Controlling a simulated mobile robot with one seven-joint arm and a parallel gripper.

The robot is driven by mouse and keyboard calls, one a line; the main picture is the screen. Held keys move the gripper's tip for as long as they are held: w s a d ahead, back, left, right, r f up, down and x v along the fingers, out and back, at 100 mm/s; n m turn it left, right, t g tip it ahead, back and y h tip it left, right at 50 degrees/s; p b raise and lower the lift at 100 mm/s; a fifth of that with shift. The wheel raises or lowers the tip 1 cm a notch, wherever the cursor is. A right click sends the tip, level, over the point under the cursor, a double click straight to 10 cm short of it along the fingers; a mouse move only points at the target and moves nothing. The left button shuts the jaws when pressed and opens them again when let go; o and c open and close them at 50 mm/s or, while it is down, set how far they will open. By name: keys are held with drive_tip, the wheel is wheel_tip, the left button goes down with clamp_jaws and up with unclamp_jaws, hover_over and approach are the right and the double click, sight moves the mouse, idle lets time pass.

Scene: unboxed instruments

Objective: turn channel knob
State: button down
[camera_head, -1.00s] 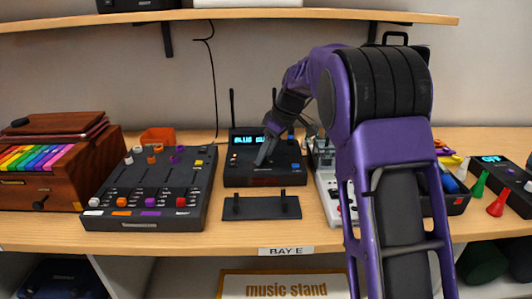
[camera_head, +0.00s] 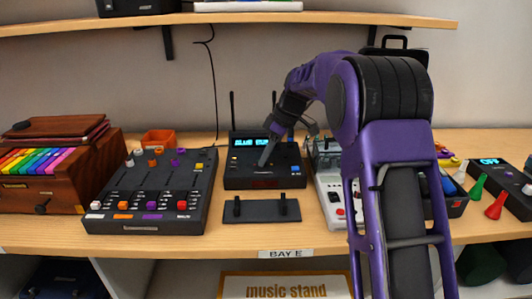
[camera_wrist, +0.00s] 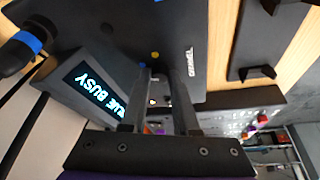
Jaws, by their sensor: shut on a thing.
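The black radio unit (camera_head: 238,182) stands on the bench with two antennas and a lit cyan text display (camera_head: 247,142). The display also shows in the wrist view (camera_wrist: 97,90), where part reads "BUSY". My gripper (camera_head: 265,161) points down onto the unit's top. In the wrist view both fingers (camera_wrist: 163,78) reach the top panel beside the printed label "CHANNEL" (camera_wrist: 190,62). They are shut on the channel knob, which they and the shadow mostly hide. A yellow dot (camera_wrist: 155,55) shows just past the fingertips.
A black stand with two pegs (camera_head: 262,211) lies in front of the unit. A slider mixer (camera_head: 120,222) is to the left, and a grey device (camera_head: 327,190) close to the right. An orange box (camera_head: 158,139) is behind the mixer. A shelf (camera_head: 350,17) runs above.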

sight(274, 161)
drive_tip(key=n+p, duration=0.1)
drive_tip(key=n+g+p, duration=0.1)
drive_tip(key=n+p, duration=0.1)
drive_tip(key=n+g+p, duration=0.1)
drive_tip(key=n+p, duration=0.1)
drive_tip(key=shift+w+r, duration=0.3)
drive_tip(key=n+g+p, duration=0.1)
drive_tip(key=n+p, duration=0.2)
drive_tip(key=shift+w, duration=0.1)
drive_tip(key=shift+f+n+g+p, duration=0.2)
drive_tip(key=shift+n+g+p, duration=0.2)
drive_tip(key=shift+n+p, duration=0.4)
drive_tip(key=c, duration=0.7)
unclamp_jaws()
drive_tip(key=shift+f, duration=0.1)
drive_tip(key=v, duration=0.6)
drive_tip(key=shift+w+r, duration=0.15)
drive_tip(key=shift+r, duration=0.2)
drive_tip(key=shift+d+r, duration=0.2)
drive_tip(key=shift+r, duration=0.2)
